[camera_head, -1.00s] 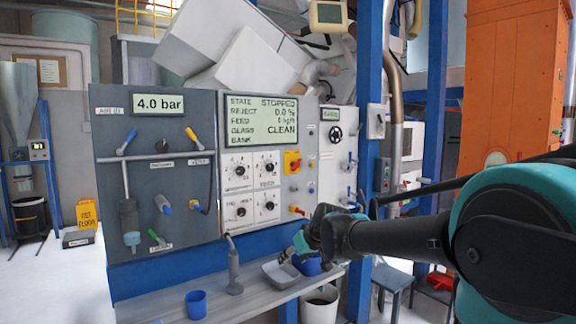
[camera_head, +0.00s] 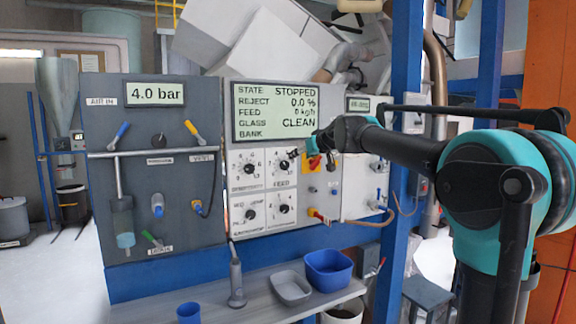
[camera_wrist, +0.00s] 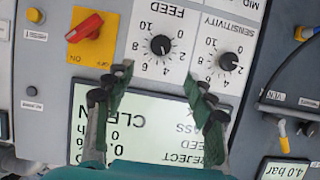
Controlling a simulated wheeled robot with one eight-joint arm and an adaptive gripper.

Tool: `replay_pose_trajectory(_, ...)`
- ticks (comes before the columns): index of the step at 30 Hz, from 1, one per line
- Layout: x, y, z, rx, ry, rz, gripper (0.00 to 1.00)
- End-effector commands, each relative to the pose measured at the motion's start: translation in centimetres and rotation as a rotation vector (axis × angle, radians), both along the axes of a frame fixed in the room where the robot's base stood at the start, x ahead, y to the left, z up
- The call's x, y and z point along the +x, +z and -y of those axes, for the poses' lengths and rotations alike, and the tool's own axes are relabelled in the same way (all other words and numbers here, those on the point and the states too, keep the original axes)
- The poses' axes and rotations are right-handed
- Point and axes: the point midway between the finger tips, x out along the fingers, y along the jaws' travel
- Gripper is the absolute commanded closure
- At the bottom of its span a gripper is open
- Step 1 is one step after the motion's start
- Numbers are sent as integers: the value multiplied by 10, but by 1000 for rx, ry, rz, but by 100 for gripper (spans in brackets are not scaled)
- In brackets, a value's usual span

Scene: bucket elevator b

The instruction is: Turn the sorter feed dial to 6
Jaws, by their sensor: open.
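The feed dial is a black knob on a white plate marked FEED; it shows in the wrist view (camera_wrist: 160,45) upside down and in the head view (camera_head: 284,167). Numbers ring it, with 6 on the side nearer my gripper. I cannot read its pointer surely. My gripper (camera_wrist: 159,78) is open and empty, its two dark fingers apart in front of the panel, with the dial beyond the gap between their tips. In the head view my gripper (camera_head: 303,158) is close by the dial's right side. The display (camera_head: 275,110) reads STOPPED, feed 0 kg/h.
The sensitivity dial (camera_wrist: 229,62) sits beside the feed dial. A red switch on a yellow plate (camera_wrist: 85,27) is on its other side. More dials (camera_head: 249,215) sit below. A shelf holds a blue bin (camera_head: 328,270), a grey tray (camera_head: 291,288) and a blue cup (camera_head: 188,312).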

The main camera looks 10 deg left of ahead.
Motion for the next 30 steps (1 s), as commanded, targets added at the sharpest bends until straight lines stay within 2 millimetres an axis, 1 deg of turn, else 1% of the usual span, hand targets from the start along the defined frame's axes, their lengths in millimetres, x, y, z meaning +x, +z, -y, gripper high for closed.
replay_pose_trajectory(1,9,-5,-6,-1,2,1,45)
replay_pose_trajectory(9,48,-25,-33,-1,1,-1,45)
replay_pose_trajectory(15,75,-38,-51,-1,0,-1,45)
replay_pose_trajectory(18,86,-44,-58,-1,0,-1,45)
replay_pose_trajectory(24,98,-50,-66,0,0,0,45)
replay_pose_trajectory(30,100,-51,-68,-1,0,-1,45)
